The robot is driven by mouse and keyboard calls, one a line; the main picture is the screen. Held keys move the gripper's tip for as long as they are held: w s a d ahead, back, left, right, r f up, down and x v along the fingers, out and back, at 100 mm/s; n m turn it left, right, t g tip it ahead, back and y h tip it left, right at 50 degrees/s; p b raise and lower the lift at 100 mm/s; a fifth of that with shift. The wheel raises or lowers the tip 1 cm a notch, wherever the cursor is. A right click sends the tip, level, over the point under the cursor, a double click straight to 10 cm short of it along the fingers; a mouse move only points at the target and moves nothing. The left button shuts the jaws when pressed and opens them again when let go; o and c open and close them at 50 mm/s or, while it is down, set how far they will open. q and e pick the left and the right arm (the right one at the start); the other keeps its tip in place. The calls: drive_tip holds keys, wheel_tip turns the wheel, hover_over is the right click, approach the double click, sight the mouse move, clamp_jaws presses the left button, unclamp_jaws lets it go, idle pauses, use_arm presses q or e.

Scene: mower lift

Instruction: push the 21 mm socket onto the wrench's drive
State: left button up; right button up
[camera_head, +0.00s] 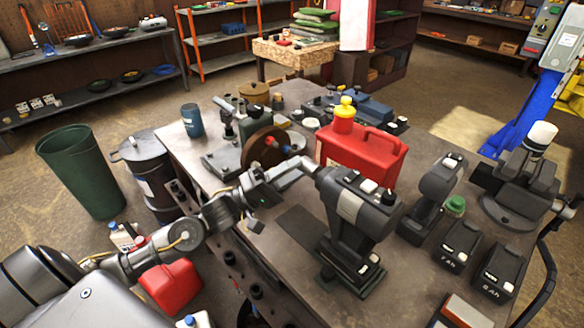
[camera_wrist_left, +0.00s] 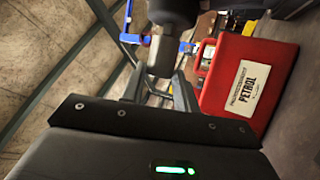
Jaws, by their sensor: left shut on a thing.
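My left gripper (camera_head: 297,167) is at the left side of the large black impact wrench (camera_head: 350,207), which stands upright on the workbench. In the left wrist view the gripper (camera_wrist_left: 160,82) is shut on a grey metal socket (camera_wrist_left: 163,54). The socket is in line with the wrench's dark nose (camera_wrist_left: 175,12), and its far end meets or nearly meets it. The drive itself is hidden, so I cannot tell how far the socket is on it. No size marking is readable. My right gripper is not in view.
A red petrol can (camera_head: 362,157) stands close behind the wrench. A drill (camera_head: 432,198) and several battery packs are to its right. The bench front left of the wrench is fairly clear.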

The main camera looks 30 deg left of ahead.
use_arm(q)
drive_tip(key=shift+s+d+p, duration=0.25)
drive_tip(key=shift+d+p, duration=0.35)
drive_tip(key=shift+d, duration=0.1)
idle(1.1)
drive_tip(key=o, duration=1.1)
drive_tip(key=b+v, duration=0.3)
drive_tip(key=v, duration=0.8)
drive_tip(key=shift+b, duration=0.4)
